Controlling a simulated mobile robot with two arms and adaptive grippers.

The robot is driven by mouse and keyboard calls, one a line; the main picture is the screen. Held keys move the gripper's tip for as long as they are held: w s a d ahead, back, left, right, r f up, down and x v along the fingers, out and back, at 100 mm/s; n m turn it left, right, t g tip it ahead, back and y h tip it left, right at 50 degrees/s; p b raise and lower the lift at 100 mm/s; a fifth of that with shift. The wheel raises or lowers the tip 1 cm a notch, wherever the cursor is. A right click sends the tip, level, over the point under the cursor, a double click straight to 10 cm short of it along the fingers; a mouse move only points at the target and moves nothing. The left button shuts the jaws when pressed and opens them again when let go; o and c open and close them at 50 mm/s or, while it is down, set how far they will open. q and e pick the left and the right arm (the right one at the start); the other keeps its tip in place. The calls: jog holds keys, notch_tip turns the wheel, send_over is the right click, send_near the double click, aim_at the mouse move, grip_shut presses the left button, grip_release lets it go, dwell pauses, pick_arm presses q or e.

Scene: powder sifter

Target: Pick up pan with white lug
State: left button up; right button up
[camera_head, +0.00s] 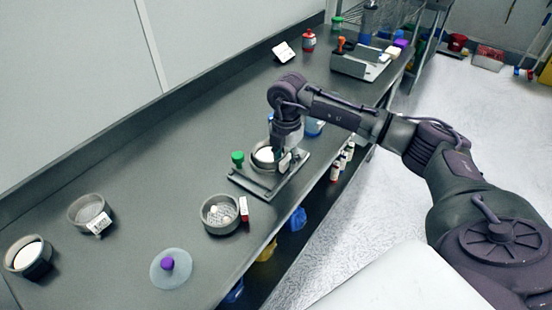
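My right gripper (283,158) points down at the near right edge of a round grey pan (262,159) with a pale inside, which sits on a grey base plate (262,187). A small whitish piece (286,163) shows at the fingertips; it may be this pan's lug. I cannot tell whether the fingers are closed on it. Another grey pan (78,215) stands at the left with a white, marked lug (99,223) on its near side. My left gripper is not in view.
A pan with a red-and-white lug (243,209) and a pan with a dark lug (39,267) stand on the bench. A clear lid with a purple knob (168,263) lies near the front edge. The bench middle is clear.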

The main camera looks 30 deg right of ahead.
grip_shut()
jog(key=shift+r, duration=0.15)
